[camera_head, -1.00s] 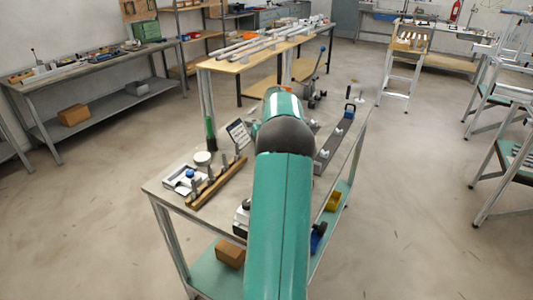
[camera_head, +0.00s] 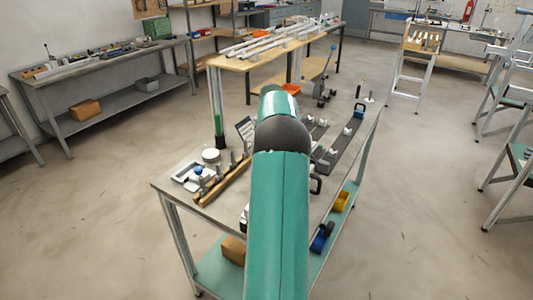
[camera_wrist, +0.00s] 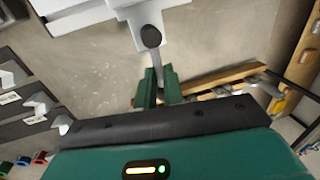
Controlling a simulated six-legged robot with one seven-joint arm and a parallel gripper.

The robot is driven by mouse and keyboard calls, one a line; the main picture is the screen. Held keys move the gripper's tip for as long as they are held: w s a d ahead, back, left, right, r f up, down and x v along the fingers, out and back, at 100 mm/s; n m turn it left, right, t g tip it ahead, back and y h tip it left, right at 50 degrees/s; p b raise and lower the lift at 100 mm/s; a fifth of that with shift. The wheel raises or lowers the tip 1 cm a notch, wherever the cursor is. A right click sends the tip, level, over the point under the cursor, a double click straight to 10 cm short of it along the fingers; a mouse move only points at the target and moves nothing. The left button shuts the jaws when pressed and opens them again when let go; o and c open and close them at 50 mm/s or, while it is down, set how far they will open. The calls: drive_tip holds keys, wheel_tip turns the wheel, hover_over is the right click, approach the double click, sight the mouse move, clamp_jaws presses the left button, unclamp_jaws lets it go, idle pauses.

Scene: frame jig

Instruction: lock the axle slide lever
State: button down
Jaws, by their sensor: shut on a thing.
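In the wrist view, a grey metal lever (camera_wrist: 145,16) with a round black knob (camera_wrist: 151,37) lies just beyond my fingers. It runs up to a pale block at the top of the picture. My gripper (camera_wrist: 159,82) has two dark green fingers shut on a grey part in line with the lever, taken to be the lever itself. The fingers hide the gripped spot. In the body view, my own arm covers the gripper and lever, so the lever's locked or unlocked position cannot be told.
The work table (camera_head: 172,178) carries a wooden peg rack (camera_head: 222,186), a white round piece (camera_head: 211,155) and a dark rail (camera_head: 342,148). A tall lever clamp (camera_head: 325,88) stands at its far end. Open floor (camera_head: 440,200) lies to the right.

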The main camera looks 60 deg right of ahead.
idle(0.5)
drive_tip(key=c, duration=1.5)
unclamp_jaws()
drive_tip(key=shift+a, duration=0.1)
drive_tip(key=shift+r, duration=0.1)
wheel_tip(320, 180, up, 13)
drive_tip(key=d, duration=0.2)
drive_tip(key=shift+d+r, duration=0.2)
drive_tip(key=shift+d, duration=0.15)
drive_tip(key=shift+w, duration=0.1)
